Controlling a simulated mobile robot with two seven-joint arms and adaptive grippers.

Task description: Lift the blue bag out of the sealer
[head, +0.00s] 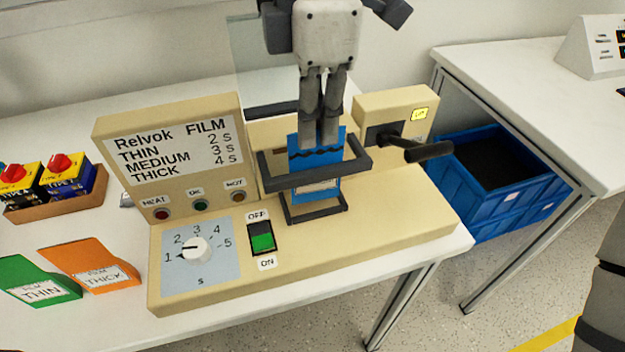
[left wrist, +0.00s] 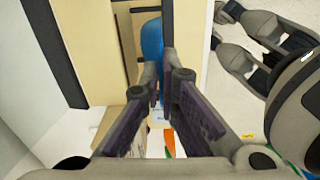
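The blue bag (head: 328,182) stands upright in the sealer (head: 390,215), inside a dark rectangular frame (head: 310,176). A black wavy line crosses it near its top. My left gripper (head: 320,138) comes down from above, and its front finger covers part of the bag's upper edge. In the left wrist view the bag is a narrow blue strip (left wrist: 151,45) running between the close fingertips (left wrist: 164,85). The gripper looks shut on the bag's top, though the contact itself is partly hidden. My right gripper is outside the head view; grey links at the left wrist view's upper right leave its state unclear.
A clear panel (head: 252,62) and a lever (head: 428,152) flank the bag. The dial (head: 195,250) and green switch (head: 262,238) are in front. Film blocks, orange (head: 90,262) and green (head: 38,278), lie left. A blue crate (head: 480,200) stands right. Space above the bag holds my left arm.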

